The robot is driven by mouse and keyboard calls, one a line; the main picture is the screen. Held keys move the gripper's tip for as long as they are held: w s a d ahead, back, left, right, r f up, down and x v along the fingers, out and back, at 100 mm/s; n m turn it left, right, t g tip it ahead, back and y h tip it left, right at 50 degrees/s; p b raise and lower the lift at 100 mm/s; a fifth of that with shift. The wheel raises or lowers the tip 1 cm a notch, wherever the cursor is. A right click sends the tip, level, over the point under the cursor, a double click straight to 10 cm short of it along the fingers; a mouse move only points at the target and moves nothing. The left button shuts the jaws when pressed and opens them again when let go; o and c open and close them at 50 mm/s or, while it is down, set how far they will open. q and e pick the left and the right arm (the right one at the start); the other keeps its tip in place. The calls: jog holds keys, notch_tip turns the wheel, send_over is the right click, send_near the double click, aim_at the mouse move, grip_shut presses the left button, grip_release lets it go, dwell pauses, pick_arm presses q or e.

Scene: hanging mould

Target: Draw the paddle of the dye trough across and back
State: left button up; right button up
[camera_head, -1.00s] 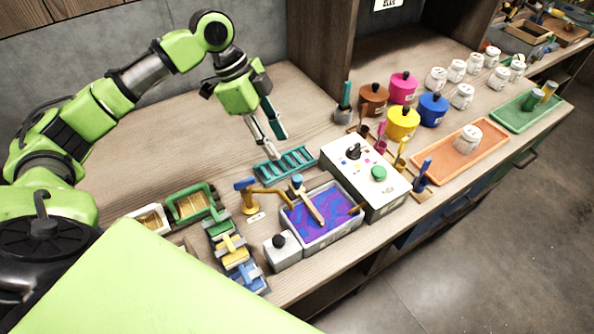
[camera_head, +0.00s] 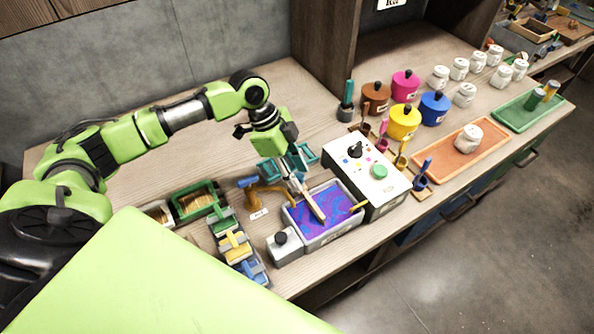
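The dye trough (camera_head: 340,231) is a grey tray of purple and blue swirled dye near the table's front edge. Its paddle (camera_head: 316,207) is a light wooden bar lying across the dye, with its far end at the trough's back rim. My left gripper (camera_head: 294,180) points down at that far end, and its fingers cover the paddle's blue knob. I cannot tell whether the fingers touch it or how far apart they are. My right gripper is not in view.
A teal rack (camera_head: 309,154) lies partly hidden behind my gripper. A yellow-brown tap-like fitting (camera_head: 250,196) stands left of the trough. A white control box (camera_head: 368,174) stands at its right and a grey block with a black knob (camera_head: 284,246) at its front left.

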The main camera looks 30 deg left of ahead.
pick_arm(q)
grip_shut()
jog(key=shift+w+d, duration=0.2)
jog(key=shift+w, duration=0.15)
jog(key=w+d, duration=0.1)
jog(key=w, duration=0.1)
jog(key=w+d, duration=0.2)
jog(key=w, duration=0.1)
jog(key=w+d, duration=0.1)
jog(key=w, duration=0.1)
jog(key=shift+w+d, duration=0.2)
jog(key=shift+r, duration=0.15)
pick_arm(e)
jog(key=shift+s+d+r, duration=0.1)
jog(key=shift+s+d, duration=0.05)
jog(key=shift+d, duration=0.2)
pick_arm(q)
jog(key=shift+c, duration=0.8)
grip_release()
jog(key=shift+o, duration=0.8)
jog(key=shift+w+d, duration=0.1)
jog(key=shift+w, duration=0.05)
